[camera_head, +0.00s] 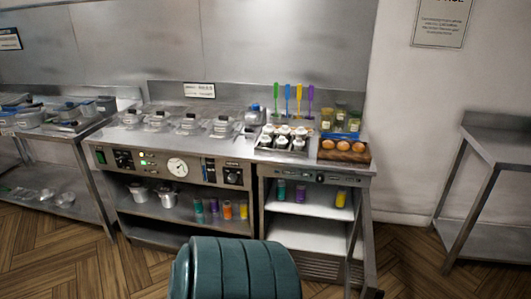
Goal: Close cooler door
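The cooler (310,234) is the white-lined cabinet under the right part of the steel counter. Its front is open, and its inside and shelf show. The cooler door (366,240) stands swung out at the cabinet's right side and is seen nearly edge-on, reaching forward toward the floor. Teal (281,190), purple (300,193) and yellow (341,198) containers stand on the cooler's upper shelf. Neither gripper is in view, so nothing shows of whether they are open or shut.
The counter carries lidded pans (187,122), a bottle tray (284,137) and a box of round brown items (343,150). A steel table (495,150) stands at the right against the wall. Wood floor (408,262) is clear between the door and that table.

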